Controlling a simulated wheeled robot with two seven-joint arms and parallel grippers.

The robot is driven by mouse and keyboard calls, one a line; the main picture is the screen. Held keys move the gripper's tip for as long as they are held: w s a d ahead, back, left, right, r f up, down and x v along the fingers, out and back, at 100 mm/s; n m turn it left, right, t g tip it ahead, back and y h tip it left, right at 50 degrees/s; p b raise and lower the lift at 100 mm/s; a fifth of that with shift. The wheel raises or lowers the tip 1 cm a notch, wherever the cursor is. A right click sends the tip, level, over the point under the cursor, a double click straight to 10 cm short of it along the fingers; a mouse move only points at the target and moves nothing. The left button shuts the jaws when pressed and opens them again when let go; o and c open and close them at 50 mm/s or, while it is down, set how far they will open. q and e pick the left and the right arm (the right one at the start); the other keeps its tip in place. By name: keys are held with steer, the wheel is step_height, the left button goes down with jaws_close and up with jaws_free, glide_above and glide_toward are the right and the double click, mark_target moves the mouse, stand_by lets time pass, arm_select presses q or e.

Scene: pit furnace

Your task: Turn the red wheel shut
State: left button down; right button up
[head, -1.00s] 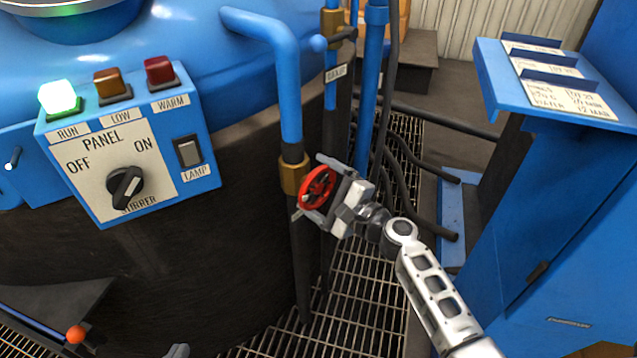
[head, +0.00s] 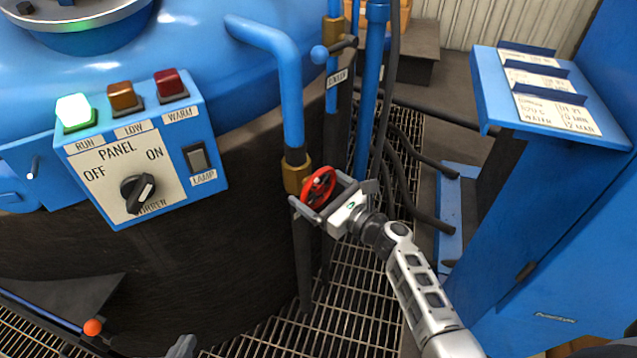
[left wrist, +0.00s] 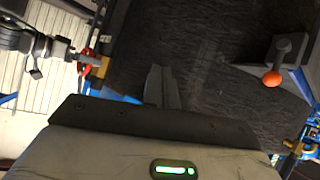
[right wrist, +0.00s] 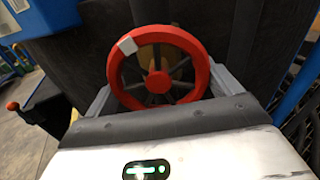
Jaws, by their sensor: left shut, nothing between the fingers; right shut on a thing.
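The red wheel (head: 319,186) sits on a brass valve fitting (head: 297,174) on the blue and dark pipe beside the vessel. My right gripper (head: 318,196) is shut on the wheel, with a finger at either side of its rim. In the right wrist view the wheel (right wrist: 158,82) faces the camera between the grey fingers, with a pale mark at the upper left of its rim. My left gripper (left wrist: 161,86) is shut and empty, low in front of the dark vessel wall; only a bit of it shows at the head view's bottom edge.
A control panel (head: 140,160) with a lit green RUN lamp is on the vessel at left. A blue-handled valve (head: 320,54) and hoses (head: 415,205) are behind the wheel. A blue stand (head: 550,130) with labels is at right. An orange-knobbed lever (head: 92,327) is at lower left.

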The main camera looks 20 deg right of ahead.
steer(key=shift+s+m+p, duration=0.1)
steer(key=shift+m+p, duration=0.9)
steer(key=shift+m, duration=1.2)
steer(key=shift+a+f, duration=0.1)
steer(key=o, duration=0.7)
steer(key=v, duration=1.6)
